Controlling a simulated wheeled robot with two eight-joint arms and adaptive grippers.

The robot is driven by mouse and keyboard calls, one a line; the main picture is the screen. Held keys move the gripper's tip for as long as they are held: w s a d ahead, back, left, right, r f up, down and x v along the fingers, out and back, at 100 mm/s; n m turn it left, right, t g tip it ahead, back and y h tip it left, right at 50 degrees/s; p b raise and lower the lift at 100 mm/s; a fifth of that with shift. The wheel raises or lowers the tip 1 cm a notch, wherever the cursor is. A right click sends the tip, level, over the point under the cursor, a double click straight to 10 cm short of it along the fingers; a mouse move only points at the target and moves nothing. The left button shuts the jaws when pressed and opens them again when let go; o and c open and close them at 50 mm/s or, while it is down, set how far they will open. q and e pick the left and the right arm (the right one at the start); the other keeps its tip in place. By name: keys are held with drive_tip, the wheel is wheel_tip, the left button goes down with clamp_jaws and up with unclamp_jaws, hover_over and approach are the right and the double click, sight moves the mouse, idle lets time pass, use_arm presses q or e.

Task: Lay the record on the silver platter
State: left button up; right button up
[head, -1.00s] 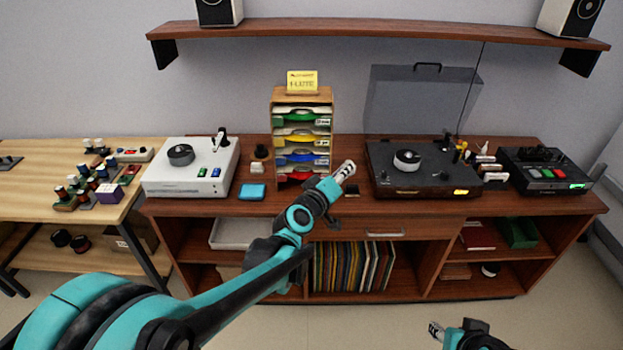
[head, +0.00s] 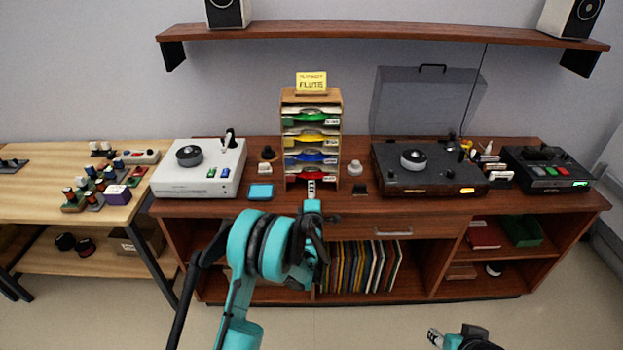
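An upright wooden rack (head: 312,132) holds records in sleeves, with green (head: 309,118), yellow (head: 308,138), blue (head: 306,157) and red (head: 307,175) labels from top to bottom. My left gripper (head: 312,187) is in front of the lowest, red-labelled record. I cannot tell whether it touches it or how far its fingers are apart. A dark turntable (head: 390,184) stands right of the rack and a white turntable (head: 172,187) left of it. No platter is clearly silver at this size. My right gripper (head: 435,337) is low at the bottom edge, away from the furniture; its fingers are unclear.
A yellow card (head: 311,82) reading FLUTE stands on the rack. A raised clear lid (head: 427,101) is behind the dark turntable. A blue pad (head: 260,191), a white knob-like item (head: 354,168) and a small black item (head: 360,189) lie near the rack. A shelf (head: 400,32) hangs above.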

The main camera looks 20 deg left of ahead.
sight(311, 178)
use_arm(q)
drive_tip(key=x, duration=0.5)
drive_tip(key=shift+w+a+b, duration=0.2)
drive_tip(key=shift+w+b, duration=0.1)
drive_tip(key=shift+w, duration=0.4)
drive_tip(key=c, duration=0.4)
clamp_jaws()
drive_tip(key=shift+r, duration=0.1)
drive_tip(key=shift+s, duration=0.1)
